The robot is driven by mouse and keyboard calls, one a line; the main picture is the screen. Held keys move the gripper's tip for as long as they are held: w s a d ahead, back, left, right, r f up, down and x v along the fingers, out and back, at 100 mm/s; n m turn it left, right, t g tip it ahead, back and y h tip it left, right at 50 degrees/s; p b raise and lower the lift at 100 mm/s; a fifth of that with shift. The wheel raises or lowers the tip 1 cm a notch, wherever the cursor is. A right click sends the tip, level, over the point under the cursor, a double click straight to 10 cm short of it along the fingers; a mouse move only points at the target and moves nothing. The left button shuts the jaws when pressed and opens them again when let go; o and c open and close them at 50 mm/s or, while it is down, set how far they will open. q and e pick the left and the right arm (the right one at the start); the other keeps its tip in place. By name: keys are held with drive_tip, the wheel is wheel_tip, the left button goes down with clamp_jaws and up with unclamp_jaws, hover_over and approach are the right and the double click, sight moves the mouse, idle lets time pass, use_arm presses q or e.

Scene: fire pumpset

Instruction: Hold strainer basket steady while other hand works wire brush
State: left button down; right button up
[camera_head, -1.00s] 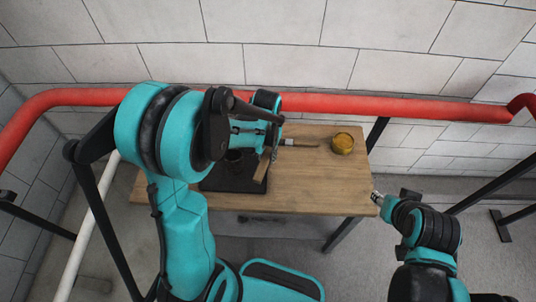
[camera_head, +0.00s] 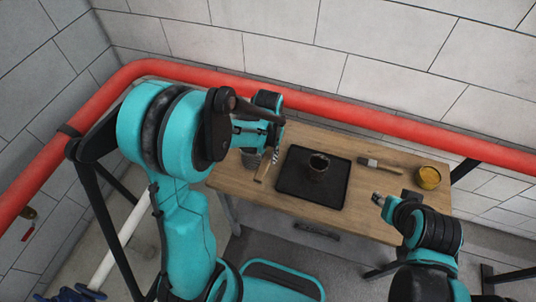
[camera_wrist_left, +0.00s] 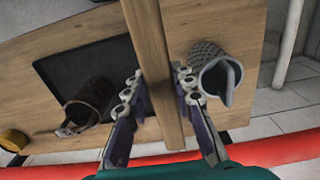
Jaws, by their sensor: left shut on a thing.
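My left gripper (camera_head: 272,152) is shut on a long wooden bar (camera_head: 263,171), which also shows between its fingers in the left wrist view (camera_wrist_left: 160,60). No bristles show on the bar, so I cannot tell whether it is the wire brush's handle. A grey perforated cylinder, seemingly the strainer basket (camera_wrist_left: 208,62), lies in the wrist view beside the fingers, apart from them. It shows partly behind the gripper in the head view (camera_head: 250,159). My right gripper (camera_head: 378,200) is at the table's front edge, empty as far as I see; its jaws are too small to read.
A flat brush (camera_head: 382,167) and a yellow tin (camera_head: 428,177) lie to the right. A red pipe (camera_head: 350,115) runs behind the table.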

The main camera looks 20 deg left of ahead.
use_arm(q)
drive_tip(key=shift+s+a+f+b, duration=0.15)
drive_tip(key=shift+a+f+b, duration=0.6)
drive_tip(key=shift+f+b, duration=0.2)
drive_tip(key=f+b, duration=0.6)
drive_tip(key=shift+d, duration=0.4)
use_arm(e)
wheel_tip(320, 180, down, 8)
use_arm(q)
wheel_tip(320, 180, up, 9)
drive_tip(key=p, duration=0.9)
drive_tip(key=shift+r, duration=0.15)
use_arm(e)
wheel_tip(320, 180, up, 9)
drive_tip(key=shift+a, duration=0.35)
drive_tip(key=shift+w, duration=0.1)
